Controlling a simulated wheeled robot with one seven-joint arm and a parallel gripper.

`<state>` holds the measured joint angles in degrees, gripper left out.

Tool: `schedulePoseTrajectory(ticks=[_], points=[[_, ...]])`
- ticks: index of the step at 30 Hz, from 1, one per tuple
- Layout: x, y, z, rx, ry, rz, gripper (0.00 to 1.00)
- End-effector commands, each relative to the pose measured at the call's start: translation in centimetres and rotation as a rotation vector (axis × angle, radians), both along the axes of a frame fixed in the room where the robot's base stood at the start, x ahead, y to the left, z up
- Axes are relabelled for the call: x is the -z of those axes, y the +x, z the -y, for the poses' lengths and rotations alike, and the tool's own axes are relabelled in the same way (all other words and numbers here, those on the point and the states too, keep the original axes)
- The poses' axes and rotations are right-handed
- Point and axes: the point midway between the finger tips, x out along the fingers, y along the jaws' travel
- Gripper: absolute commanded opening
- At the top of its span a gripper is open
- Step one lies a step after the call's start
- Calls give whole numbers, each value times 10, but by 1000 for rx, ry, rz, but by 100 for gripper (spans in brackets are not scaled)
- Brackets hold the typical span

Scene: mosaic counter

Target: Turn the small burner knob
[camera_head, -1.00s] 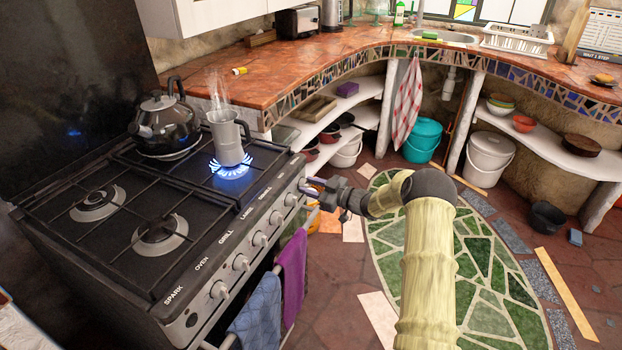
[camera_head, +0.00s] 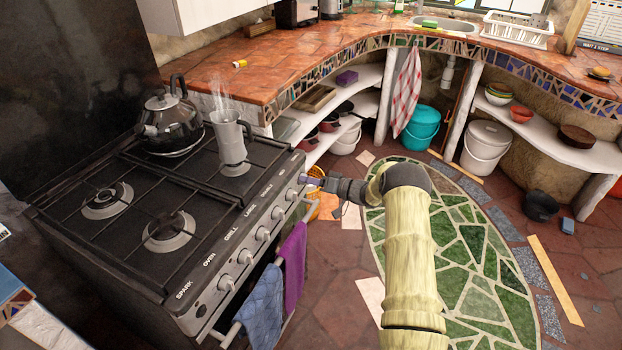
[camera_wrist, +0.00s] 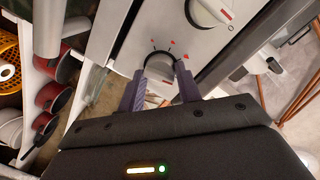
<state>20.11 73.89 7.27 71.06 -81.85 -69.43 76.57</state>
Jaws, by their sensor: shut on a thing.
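The knob at the far right end of the stove's row, the small burner knob (camera_wrist: 160,63), sits between my two fingers in the wrist view. My gripper (camera_wrist: 162,78) is shut on it, one finger on each side. In the head view my gripper (camera_head: 309,180) reaches the stove front from the right and covers most of this knob. A grey steaming pot (camera_head: 229,140) stands on the far right burner, and no blue flame shows under it. Small red marks surround the knob on the panel.
The black stove (camera_head: 150,210) has several other knobs along its front. Blue (camera_head: 258,310) and purple (camera_head: 293,255) towels hang on its rail below my gripper. Open floor lies right of the stove.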

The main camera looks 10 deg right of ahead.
Motion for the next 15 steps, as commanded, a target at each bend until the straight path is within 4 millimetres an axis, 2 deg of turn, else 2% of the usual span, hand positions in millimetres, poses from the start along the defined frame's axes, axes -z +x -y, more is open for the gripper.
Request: schedulePoseTrajectory(ticks=[6, 15], points=[[-1, 1, 0, 0, 85, -119, 11], [0, 1, 1, 1, 140, -193, 11]])
